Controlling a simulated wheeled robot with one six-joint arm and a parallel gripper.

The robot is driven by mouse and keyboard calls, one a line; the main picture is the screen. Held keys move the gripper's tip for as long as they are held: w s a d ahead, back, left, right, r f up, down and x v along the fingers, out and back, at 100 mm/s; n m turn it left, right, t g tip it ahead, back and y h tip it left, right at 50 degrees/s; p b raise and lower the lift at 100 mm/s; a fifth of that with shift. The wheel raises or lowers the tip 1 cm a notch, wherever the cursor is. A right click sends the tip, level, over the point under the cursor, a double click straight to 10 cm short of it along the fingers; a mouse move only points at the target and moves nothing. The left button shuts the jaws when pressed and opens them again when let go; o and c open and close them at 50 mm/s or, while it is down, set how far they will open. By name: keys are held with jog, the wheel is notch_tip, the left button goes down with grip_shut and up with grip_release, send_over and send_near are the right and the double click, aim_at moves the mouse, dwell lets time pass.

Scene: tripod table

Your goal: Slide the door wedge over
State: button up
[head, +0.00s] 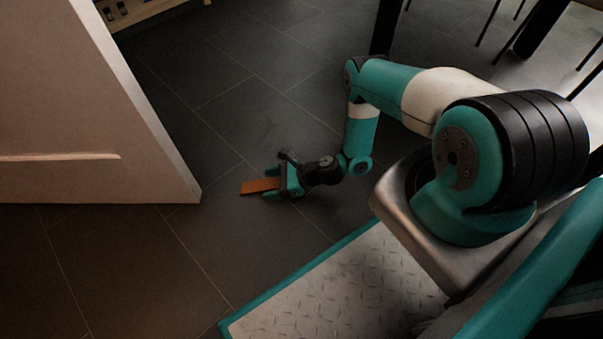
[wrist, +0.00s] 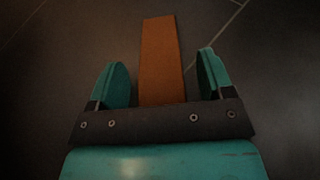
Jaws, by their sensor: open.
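The door wedge (head: 260,186) is a small orange-brown block on the dark tiled floor, a little right of the door's lower corner in the head view. My gripper (head: 277,184) is low at the floor with its fingers on either side of the wedge's right end. In the wrist view the wedge (wrist: 161,62) lies lengthwise between the two teal fingers of my gripper (wrist: 161,80) and reaches beyond their tips. The fingers are open, with a gap on each side of the wedge. The gripper's dark crossbar hides the wedge's near end.
A pale door (head: 85,110) stands at the left, its free edge left of the wedge. A wooden shelf (head: 150,10) is at the top left. Dark table legs (head: 386,28) and thin chair legs stand at the top right. The floor between wedge and door is clear.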

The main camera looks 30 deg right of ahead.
jog(key=p+v, duration=0.7)
jog(key=v, duration=0.9)
jog(key=shift+d+r, duration=0.15)
jog(key=shift+r, duration=0.1)
jog(key=shift+s+d, duration=0.3)
jog(key=shift+d, duration=0.05)
jog(key=shift+r, duration=0.1)
